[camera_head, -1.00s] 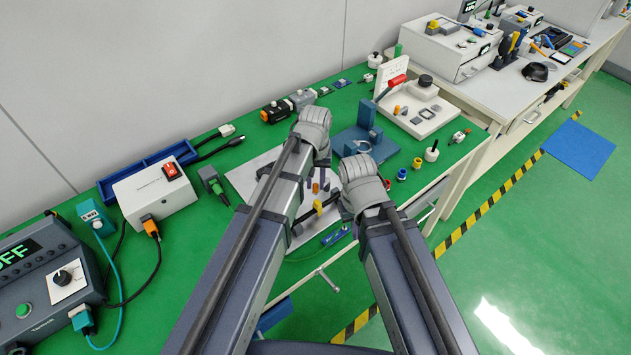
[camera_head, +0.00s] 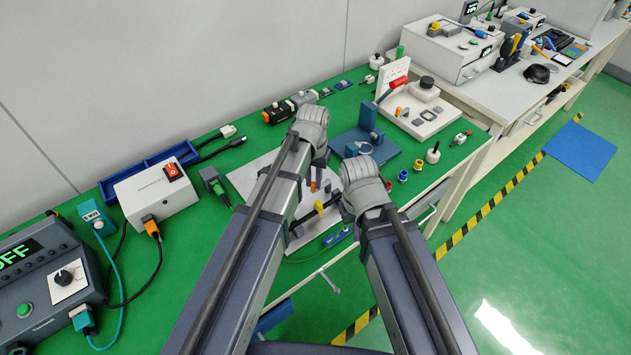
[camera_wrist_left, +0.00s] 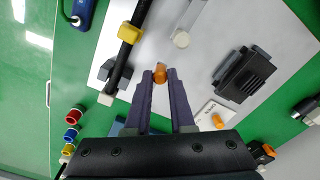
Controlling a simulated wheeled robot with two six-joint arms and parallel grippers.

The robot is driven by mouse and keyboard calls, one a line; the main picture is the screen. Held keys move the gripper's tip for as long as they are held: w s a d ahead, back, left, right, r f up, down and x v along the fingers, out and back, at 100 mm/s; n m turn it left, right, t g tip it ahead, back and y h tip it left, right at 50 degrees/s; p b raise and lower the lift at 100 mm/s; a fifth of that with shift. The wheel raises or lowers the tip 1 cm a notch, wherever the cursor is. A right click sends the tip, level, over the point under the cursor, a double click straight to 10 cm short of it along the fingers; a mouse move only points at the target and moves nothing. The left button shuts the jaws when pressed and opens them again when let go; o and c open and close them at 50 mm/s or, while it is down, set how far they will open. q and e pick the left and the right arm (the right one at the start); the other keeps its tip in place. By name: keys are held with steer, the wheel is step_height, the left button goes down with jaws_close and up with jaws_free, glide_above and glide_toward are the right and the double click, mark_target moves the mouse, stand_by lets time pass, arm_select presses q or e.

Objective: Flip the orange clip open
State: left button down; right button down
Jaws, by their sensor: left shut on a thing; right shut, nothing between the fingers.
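The left wrist view shows the small orange clip (camera_wrist_left: 160,72) above the white board (camera_wrist_left: 198,45). My left gripper (camera_wrist_left: 160,77) is shut on it, with one dark finger at each side. In the head view my left arm covers part of the board (camera_head: 240,180), and the clip's lever position is too small to tell. My right gripper (camera_head: 361,180) is right of the left one, near the board's right side. It is shut and empty; its fingertips are mostly hidden by my own arm.
A black bar with a yellow clamp (camera_wrist_left: 129,33) lies beside the fingers, and a dark ribbed block (camera_wrist_left: 245,75) is at their right. Another orange piece (camera_wrist_left: 218,121) is close by. A blue stand (camera_head: 364,145) stands behind my right wrist.

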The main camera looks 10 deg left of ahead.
mark_target(313, 183)
arm_select(q)
steer(key=c, duration=0.8)
jaws_free()
steer(key=shift+o, duration=0.2)
steer(key=shift+r, duration=0.1)
step_height(313, 183, up, 8)
steer(key=p, duration=0.8)
steer(key=shift+f, duration=0.2)
steer(key=s+m+y, duration=0.1)
steer(key=s, duration=1.4)
steer(key=shift+s+d, duration=0.35)
steer(key=shift+d, duration=0.05)
